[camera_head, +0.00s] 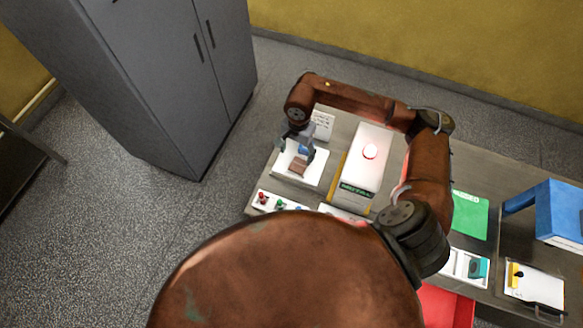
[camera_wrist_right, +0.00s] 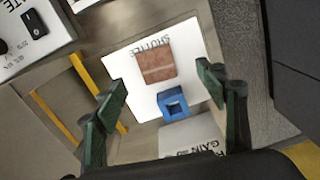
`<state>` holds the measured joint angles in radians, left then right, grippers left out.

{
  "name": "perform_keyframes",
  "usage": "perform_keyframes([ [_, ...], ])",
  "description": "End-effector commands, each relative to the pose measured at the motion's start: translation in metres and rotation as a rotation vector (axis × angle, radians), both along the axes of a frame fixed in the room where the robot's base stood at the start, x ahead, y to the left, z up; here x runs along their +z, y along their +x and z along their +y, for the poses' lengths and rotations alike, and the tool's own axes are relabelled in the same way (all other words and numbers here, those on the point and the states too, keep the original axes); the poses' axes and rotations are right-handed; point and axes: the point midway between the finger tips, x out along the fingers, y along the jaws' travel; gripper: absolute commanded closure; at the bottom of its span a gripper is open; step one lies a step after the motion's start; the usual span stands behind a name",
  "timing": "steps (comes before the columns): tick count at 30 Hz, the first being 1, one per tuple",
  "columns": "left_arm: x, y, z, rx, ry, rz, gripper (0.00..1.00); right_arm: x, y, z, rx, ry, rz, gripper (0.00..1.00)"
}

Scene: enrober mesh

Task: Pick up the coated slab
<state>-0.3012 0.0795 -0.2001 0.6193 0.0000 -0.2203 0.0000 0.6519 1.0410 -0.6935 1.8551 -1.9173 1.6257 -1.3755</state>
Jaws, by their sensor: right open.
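The coated slab, a brown rectangular piece with a thin pale line across it, lies on a white plate marked SHUTTLE. In the head view the slab (camera_head: 299,166) sits just below my right gripper (camera_head: 297,146) in the picture, on the white plate (camera_head: 312,176). In the right wrist view the slab (camera_wrist_right: 155,62) lies on the plate (camera_wrist_right: 195,50), beyond the open green fingers of my right gripper (camera_wrist_right: 160,90). The fingers are apart and nothing is between them touching. My left gripper is not in view.
A small blue block (camera_wrist_right: 173,103) with a square recess stands beside the slab. A lettered white card (camera_head: 323,124) is behind. A grey cabinet (camera_head: 165,80) stands left, off the table.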

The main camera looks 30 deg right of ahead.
Motion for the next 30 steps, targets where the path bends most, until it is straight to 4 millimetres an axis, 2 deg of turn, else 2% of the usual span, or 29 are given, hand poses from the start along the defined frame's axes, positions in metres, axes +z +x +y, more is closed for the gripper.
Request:
perform_keyframes([
  [11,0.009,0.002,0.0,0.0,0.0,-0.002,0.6,-0.035,-0.006,-0.004,0.029,-0.03,0.005,0.35],
  [16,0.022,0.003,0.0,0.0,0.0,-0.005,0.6,-0.058,-0.007,-0.008,0.028,-0.028,0.007,0.35],
  [21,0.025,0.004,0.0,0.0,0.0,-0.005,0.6,-0.078,-0.006,-0.008,0.029,-0.029,0.003,0.35],
  [30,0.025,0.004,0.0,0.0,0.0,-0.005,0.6,-0.082,-0.005,-0.008,0.029,-0.029,0.002,0.37],
])
